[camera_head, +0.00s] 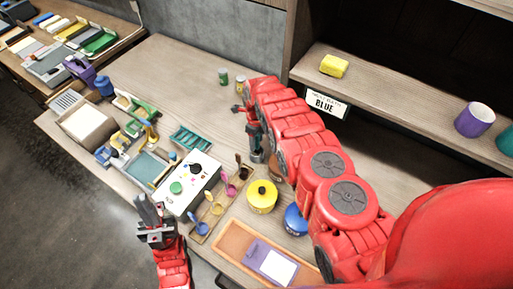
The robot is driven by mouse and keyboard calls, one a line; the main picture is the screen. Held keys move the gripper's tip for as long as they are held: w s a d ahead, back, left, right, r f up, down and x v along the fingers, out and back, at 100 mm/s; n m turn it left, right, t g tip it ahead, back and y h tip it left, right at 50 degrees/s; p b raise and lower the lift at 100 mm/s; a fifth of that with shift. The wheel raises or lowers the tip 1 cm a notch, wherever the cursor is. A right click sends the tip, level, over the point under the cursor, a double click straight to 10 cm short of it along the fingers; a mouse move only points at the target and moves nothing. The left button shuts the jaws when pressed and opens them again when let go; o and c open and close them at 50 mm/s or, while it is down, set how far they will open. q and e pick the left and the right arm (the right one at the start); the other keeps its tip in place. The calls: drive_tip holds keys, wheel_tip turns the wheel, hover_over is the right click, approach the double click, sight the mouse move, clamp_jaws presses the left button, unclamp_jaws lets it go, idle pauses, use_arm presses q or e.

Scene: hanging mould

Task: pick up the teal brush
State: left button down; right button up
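I cannot single out a teal brush for certain. A teal slotted rack (190,138) lies on the bench behind the white control box (190,180). Several small brush- or spoon-like tools, brown to yellow, stand in a wooden rack (205,225) beside the box; none looks teal. My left gripper (149,204) is at the bench's front edge, left of the control box, its dark fingers apart and nothing seen between them. My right gripper (256,146) is over the bench behind the tool rack, by a dark cup; its fingers are too small and overlapped to judge.
A yellow pot (261,196) and a blue pot (295,220) stand close to my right arm. An orange tray (235,240) with a purple-framed panel lies in front. Wooden shelves (400,115) carry a yellow block and a purple cup (474,120).

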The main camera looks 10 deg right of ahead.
clamp_jaws()
drive_tip(key=shift+r, duration=0.15)
idle(0.4)
